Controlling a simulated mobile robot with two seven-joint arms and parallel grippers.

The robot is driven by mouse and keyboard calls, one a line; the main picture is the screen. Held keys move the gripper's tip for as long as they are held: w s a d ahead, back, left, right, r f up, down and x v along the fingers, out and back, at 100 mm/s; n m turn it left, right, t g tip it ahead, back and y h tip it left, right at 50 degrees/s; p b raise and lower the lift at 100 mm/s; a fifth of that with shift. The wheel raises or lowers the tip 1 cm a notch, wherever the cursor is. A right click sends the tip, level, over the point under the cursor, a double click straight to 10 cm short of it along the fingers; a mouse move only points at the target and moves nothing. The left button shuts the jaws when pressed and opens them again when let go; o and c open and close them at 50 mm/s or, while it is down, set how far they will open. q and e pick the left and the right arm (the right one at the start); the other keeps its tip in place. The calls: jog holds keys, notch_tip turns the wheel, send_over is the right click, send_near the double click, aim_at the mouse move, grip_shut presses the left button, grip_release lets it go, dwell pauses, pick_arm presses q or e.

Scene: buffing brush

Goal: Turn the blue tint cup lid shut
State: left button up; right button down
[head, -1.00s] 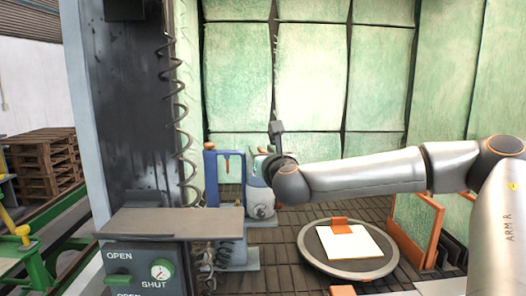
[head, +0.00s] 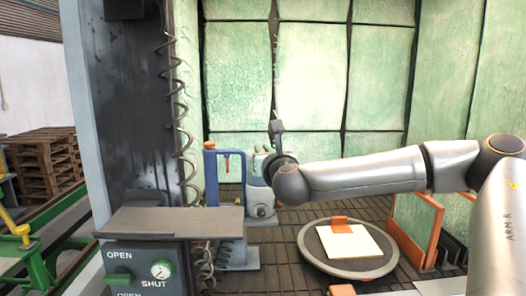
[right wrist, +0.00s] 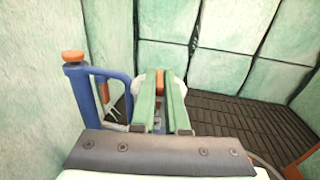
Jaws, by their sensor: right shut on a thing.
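My right gripper (right wrist: 159,84) shows in the right wrist view as two pale green fingers shut on an orange piece (right wrist: 160,92). White rounded surfaces show on both sides of the fingertips. In the head view my right gripper (head: 267,163) is at the top of a pale grey-white cup-like body (head: 258,198), and the wrist hides much of the contact. A blue frame with an orange knob (head: 211,178) stands just left of it; it also shows in the right wrist view (right wrist: 79,85). I cannot tell how far the lid is turned. My left gripper is out of view.
A round turntable (head: 309,246) with a white panel and orange clamp lies right of the cup. An orange-framed rack (head: 425,230) stands farther right. A grey shelf (head: 170,221) and coiled hose (head: 183,125) are at left. Slatted floor between is clear.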

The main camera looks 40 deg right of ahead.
jog(key=shift+w+a+m+g+h+b, duration=0.1)
jog(key=shift+m+g+h+b, duration=0.15)
jog(key=shift+m+g+h, duration=0.25)
jog(key=shift+w+a+m+g+h+b, duration=0.1)
jog(key=shift+m+g+h+b, duration=0.15)
jog(key=shift+h, duration=0.35)
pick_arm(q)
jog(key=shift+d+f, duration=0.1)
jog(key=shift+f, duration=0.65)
pick_arm(e)
jog(key=shift+a+m+g+h, duration=0.1)
jog(key=shift+m+g+h, duration=0.95)
jog(key=shift+g+h, duration=0.15)
jog(key=c, duration=0.9)
grip_release()
pick_arm(q)
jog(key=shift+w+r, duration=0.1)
jog(key=shift+b, duration=0.3)
pick_arm(e)
jog(key=shift+a, duration=0.1)
pick_arm(q)
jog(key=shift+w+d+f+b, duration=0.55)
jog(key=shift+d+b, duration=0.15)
jog(key=shift+b, duration=0.45)
pick_arm(e)
jog(key=v, duration=1.2)
jog(key=shift+s, duration=0.2)
